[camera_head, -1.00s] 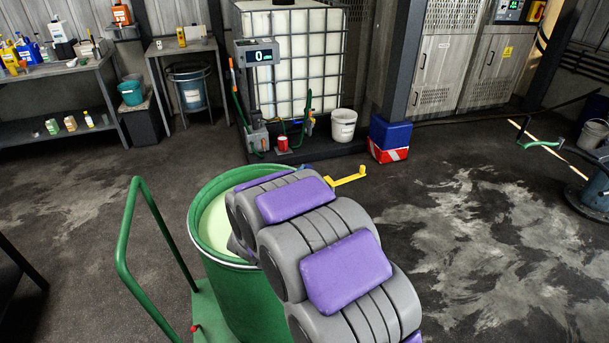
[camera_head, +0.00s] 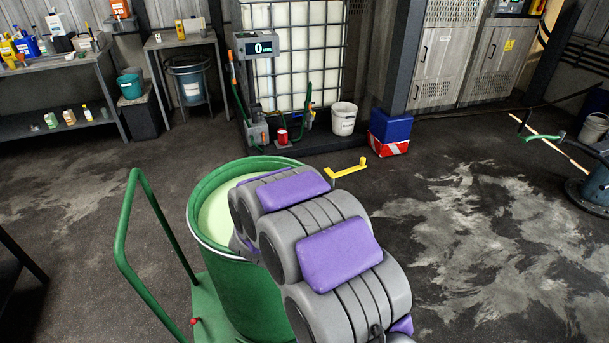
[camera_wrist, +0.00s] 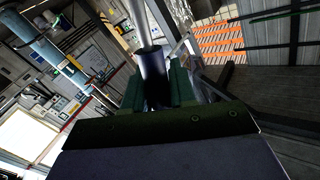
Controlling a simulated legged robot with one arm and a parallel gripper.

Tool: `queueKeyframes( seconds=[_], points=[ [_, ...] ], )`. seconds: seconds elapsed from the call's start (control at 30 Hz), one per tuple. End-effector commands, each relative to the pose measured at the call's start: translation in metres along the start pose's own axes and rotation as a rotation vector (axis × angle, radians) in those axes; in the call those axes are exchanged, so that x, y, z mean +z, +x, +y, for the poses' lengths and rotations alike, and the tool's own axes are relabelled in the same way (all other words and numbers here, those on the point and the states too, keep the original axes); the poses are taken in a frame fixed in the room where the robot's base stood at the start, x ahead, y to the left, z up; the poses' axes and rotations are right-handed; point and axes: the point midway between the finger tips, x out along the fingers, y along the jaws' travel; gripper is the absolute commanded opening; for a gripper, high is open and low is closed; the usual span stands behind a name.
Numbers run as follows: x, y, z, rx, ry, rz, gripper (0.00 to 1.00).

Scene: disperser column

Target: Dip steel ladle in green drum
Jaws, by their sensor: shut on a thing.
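The green drum (camera_head: 235,295) stands open on a green trolley, with pale green liquid (camera_head: 213,218) inside. My arm reaches over the drum's right side and hides part of its rim and opening. My gripper is hidden behind the arm in the head view. In the wrist view my gripper (camera_wrist: 160,95) has its green fingers closed around a dark handle. A grey steel shaft, apparently the steel ladle (camera_wrist: 136,14), runs on from this handle. The ladle's bowl is not visible, so I cannot tell whether it touches the liquid.
The trolley's green handrail (camera_head: 128,235) rises left of the drum. A yellow lever-like piece (camera_head: 347,169) shows just beyond my arm. A white bucket (camera_head: 343,120) and a blue and red box (camera_head: 389,133) stand by the caged tank (camera_head: 290,60).

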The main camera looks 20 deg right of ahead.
Motion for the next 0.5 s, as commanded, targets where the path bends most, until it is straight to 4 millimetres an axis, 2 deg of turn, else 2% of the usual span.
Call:
queueKeyframes(
  seconds=[0.5],
  points=[
    [0.017,0.0,0.006,-0.001,0.001,0.0,0.0]
  ],
)
